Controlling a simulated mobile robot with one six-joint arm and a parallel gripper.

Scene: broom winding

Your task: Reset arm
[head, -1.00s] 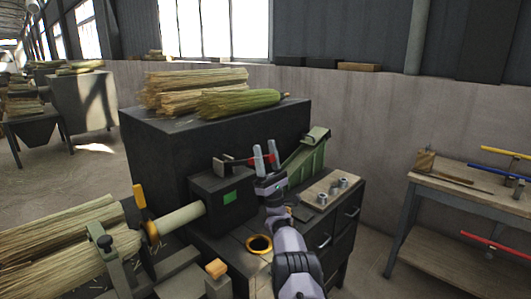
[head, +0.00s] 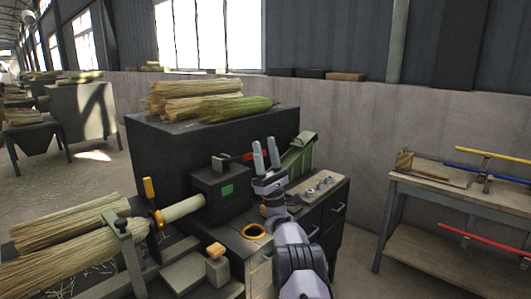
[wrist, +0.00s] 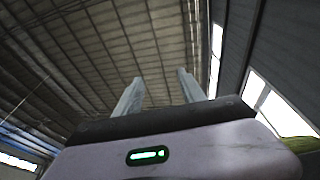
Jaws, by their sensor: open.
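My gripper (head: 266,155) is raised over the machine bench in the head view, its two fingers apart and pointing upward, with nothing between them. In the wrist view my gripper (wrist: 158,92) also shows open and empty against the roof. Behind it stands a dark cabinet (head: 160,155) with broom straw bundles (head: 195,100) on top. A dark machine box (head: 222,195) with a green patch lies to the left of my arm, beside a pale roller (head: 184,209).
Straw bundles (head: 75,235) lie on the bench at the left. A yellow ring (head: 254,231) lies on the bench near my arm. A wooden table (head: 460,195) with coloured bars stands at the right, with floor space between it and the bench.

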